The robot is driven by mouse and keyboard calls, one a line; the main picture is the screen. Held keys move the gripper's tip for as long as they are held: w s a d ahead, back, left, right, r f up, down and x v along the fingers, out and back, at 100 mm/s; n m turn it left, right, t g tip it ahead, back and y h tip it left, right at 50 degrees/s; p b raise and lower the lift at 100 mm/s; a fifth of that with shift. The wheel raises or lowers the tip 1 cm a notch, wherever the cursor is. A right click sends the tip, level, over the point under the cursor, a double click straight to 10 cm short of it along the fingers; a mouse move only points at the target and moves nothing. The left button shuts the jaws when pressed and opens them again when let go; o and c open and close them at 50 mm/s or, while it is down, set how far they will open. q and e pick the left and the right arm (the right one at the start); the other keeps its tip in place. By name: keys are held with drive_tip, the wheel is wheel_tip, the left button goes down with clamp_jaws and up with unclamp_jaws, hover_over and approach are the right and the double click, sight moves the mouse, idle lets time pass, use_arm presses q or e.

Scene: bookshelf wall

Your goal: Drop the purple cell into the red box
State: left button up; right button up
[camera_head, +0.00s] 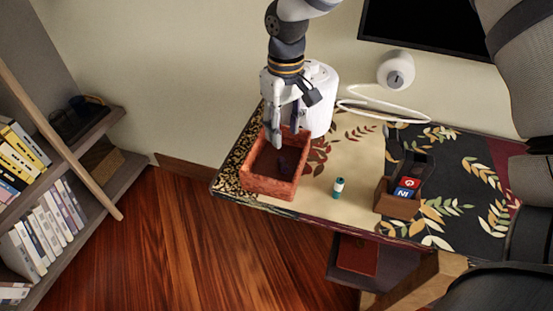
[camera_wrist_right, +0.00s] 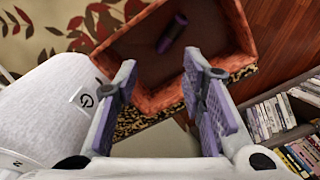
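The red box (camera_head: 270,187) stands near the left front corner of the table, and its wall also shows in the right wrist view (camera_wrist_right: 245,32). The purple cell (camera_wrist_right: 172,33) lies on the box floor, dark with purple ends. In the head view it is a small dark shape (camera_head: 283,163) inside the box. My right gripper (camera_head: 289,131) hangs over the back rim of the box. Its two purple-padded fingers stand apart with nothing between them, as the right wrist view (camera_wrist_right: 160,68) shows. My left gripper is not in view.
A white cylinder (camera_head: 321,105) stands close behind my right gripper. A teal and white cell (camera_head: 338,188) stands right of the box. A brown holder (camera_head: 396,206) with cards is farther right. A bookshelf (camera_head: 95,160) stands at the left, with bare floor between.

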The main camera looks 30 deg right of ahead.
wheel_tip(320, 180, up, 12)
idle(0.4)
